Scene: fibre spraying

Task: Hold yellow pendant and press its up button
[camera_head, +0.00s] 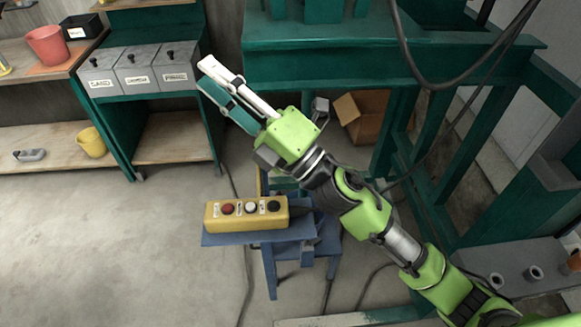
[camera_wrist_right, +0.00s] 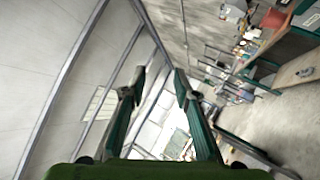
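The yellow pendant (camera_head: 246,213) lies on a small blue stand (camera_head: 232,238) in the lower middle of the head view. It has a red, a white and a black button on top, with small labels too blurred to read, so I cannot tell which is the up button. My right gripper (camera_head: 207,76) is raised above and beyond the pendant in the picture, pointing up and left, apart from it. In the right wrist view its two fingers (camera_wrist_right: 160,82) are spread with nothing between them. The pendant does not show in that view. My left gripper is in neither view.
Grey bins (camera_head: 138,68) stand at the upper left, near a red bucket (camera_head: 48,46). A yellow bucket (camera_head: 92,142) is on the lower shelf. A green frame (camera_head: 380,62) and a cardboard box (camera_head: 362,117) are behind my right arm. Floor left of the stand is clear.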

